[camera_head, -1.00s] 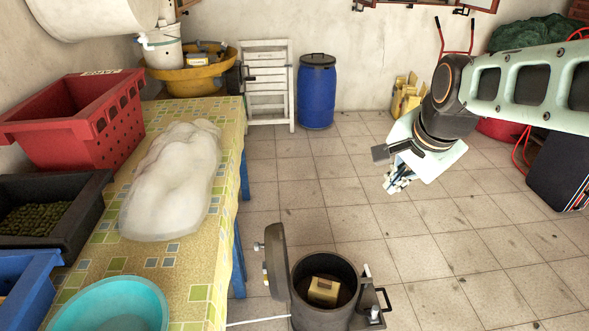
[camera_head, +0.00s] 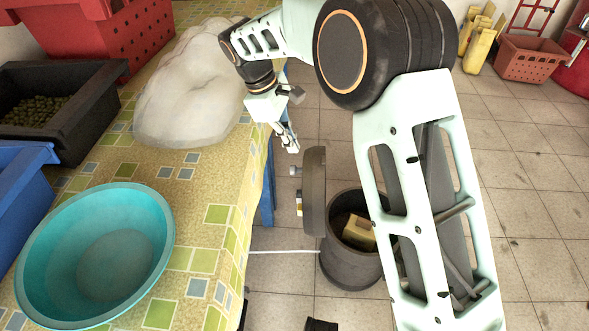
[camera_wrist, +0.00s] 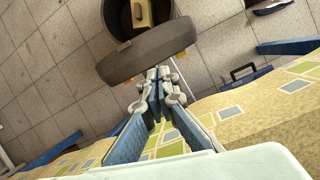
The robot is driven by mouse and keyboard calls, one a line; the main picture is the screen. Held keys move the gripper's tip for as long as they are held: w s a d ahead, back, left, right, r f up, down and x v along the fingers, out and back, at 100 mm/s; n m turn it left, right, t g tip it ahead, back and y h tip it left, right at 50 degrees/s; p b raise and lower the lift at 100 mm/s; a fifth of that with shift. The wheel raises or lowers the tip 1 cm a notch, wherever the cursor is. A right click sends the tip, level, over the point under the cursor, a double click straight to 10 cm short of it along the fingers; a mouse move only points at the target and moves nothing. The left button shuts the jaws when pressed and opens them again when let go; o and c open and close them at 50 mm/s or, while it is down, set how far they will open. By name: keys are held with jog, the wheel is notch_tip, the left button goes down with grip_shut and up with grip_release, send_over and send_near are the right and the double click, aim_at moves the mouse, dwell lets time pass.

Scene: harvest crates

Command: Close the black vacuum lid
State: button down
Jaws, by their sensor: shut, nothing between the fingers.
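The black vacuum lid (camera_head: 314,192) stands upright, swung open on the left side of the round dark vacuum pot (camera_head: 345,267) on the floor. In the wrist view the lid (camera_wrist: 147,52) lies just beyond my fingertips. A yellowish block (camera_head: 358,232) sits inside the open pot; it also shows in the wrist view (camera_wrist: 143,14). My gripper (camera_head: 291,143) is shut and empty, pointing down above and left of the lid, beside the table edge. In the wrist view my gripper (camera_wrist: 158,80) appears close to the lid; I cannot tell whether they touch. My arm hides the pot's right side.
The table (camera_head: 207,215) on the left holds a turquoise basin (camera_head: 150,215), a filled whitish bag (camera_head: 185,95), and black (camera_head: 85,135), blue (camera_head: 20,190) and red (camera_head: 125,45) crates. A white cord runs from the pot toward the table. Tiled floor lies open at right.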

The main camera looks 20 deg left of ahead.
aim_at(309, 192)
notch_tip(309, 192, down, 13)
jog(key=n+b, duration=0.2)
jog(key=b, duration=0.1)
jog(key=shift+d+r+n, duration=0.2)
jog(key=shift+d+n, duration=0.05)
jog(key=shift+n, duration=0.15)
jog(key=shift+w+d+g, duration=0.1)
jog(key=shift+g, duration=0.2)
